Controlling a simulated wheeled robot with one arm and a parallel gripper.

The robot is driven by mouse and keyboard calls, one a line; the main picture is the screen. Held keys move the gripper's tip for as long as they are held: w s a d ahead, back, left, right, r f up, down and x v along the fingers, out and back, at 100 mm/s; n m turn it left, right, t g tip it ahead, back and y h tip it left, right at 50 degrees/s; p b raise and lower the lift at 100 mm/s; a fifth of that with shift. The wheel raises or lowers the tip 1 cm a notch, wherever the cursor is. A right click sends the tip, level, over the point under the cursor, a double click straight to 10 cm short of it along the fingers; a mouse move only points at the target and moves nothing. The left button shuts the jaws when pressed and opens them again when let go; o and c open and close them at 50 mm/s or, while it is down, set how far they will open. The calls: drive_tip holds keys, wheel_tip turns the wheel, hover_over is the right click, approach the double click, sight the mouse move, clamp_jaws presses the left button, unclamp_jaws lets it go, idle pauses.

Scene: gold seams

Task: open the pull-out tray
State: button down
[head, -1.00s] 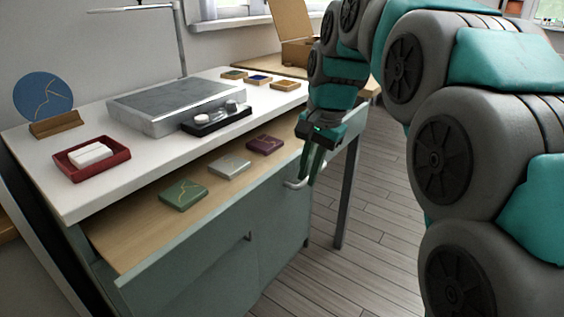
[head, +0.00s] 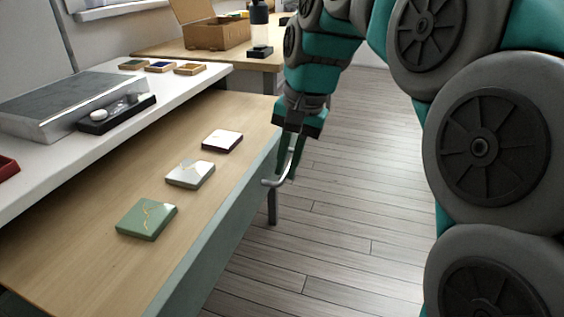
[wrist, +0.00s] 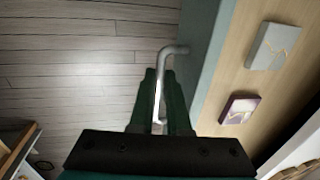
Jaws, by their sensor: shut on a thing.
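The pull-out tray (head: 84,243) is a wide wooden drawer with a grey-green front, drawn out from under a white worktop in the head view. It also shows at the right of the wrist view (wrist: 228,88). Its metal bar handle (head: 271,182) sticks out from the front and shows in the wrist view (wrist: 174,50). My gripper (head: 288,172) is at the handle, shut on it, with its two green fingers (wrist: 162,100) around the bar. Green (head: 147,219), grey (head: 190,174) and purple (head: 222,140) gold-seamed tiles lie flat on the tray.
The white worktop (head: 40,178) carries a grey slab (head: 62,100), a black dish (head: 116,114) and several small coloured tiles. A wooden table (head: 160,48) with a cardboard box (head: 215,34) stands behind. Bare floor (head: 350,210) lies in front of the tray.

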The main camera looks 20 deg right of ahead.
drive_tip(key=c, duration=0.9)
unclamp_jaws()
drive_tip(key=shift+r, duration=0.1)
drive_tip(key=shift+s+d+r, duration=0.15)
drive_tip(key=shift+d+r, duration=0.05)
drive_tip(key=shift+r, duration=1.05)
drive_tip(key=shift+s+d+r, duration=0.15)
drive_tip(key=shift+d+r, duration=0.05)
drive_tip(key=shift+r, duration=1)
drive_tip(key=shift+s+d+r, duration=0.15)
drive_tip(key=shift+d+r, duration=0.05)
drive_tip(key=shift+r, duration=1.05)
drive_tip(key=s+a+f+n+g, duration=0.1)
drive_tip(key=s+f+n, duration=0.1)
drive_tip(key=s+f, duration=0.5)
drive_tip(key=s+a+f+n+g+h, duration=0.1)
drive_tip(key=s+f+n, duration=0.2)
drive_tip(key=s+f, duration=0.4)
drive_tip(key=s+a+f+n+g+p, duration=0.1)
drive_tip(key=s+f+n, duration=0.1)
drive_tip(key=s+f, duration=0.5)
drive_tip(key=shift+s+a+f+n+h, duration=0.1)
drive_tip(key=shift+f+h, duration=0.05)
drive_tip(key=shift+f, duration=0.45)
drive_tip(key=shift+s+a+f+n+h, duration=0.1)
drive_tip(key=shift+a+f, duration=0.05)
drive_tip(key=shift+f, duration=0.45)
drive_tip(key=shift+s+a+f+n+h, duration=0.1)
drive_tip(key=shift+f+h, duration=0.05)
drive_tip(key=shift+f, duration=0.45)
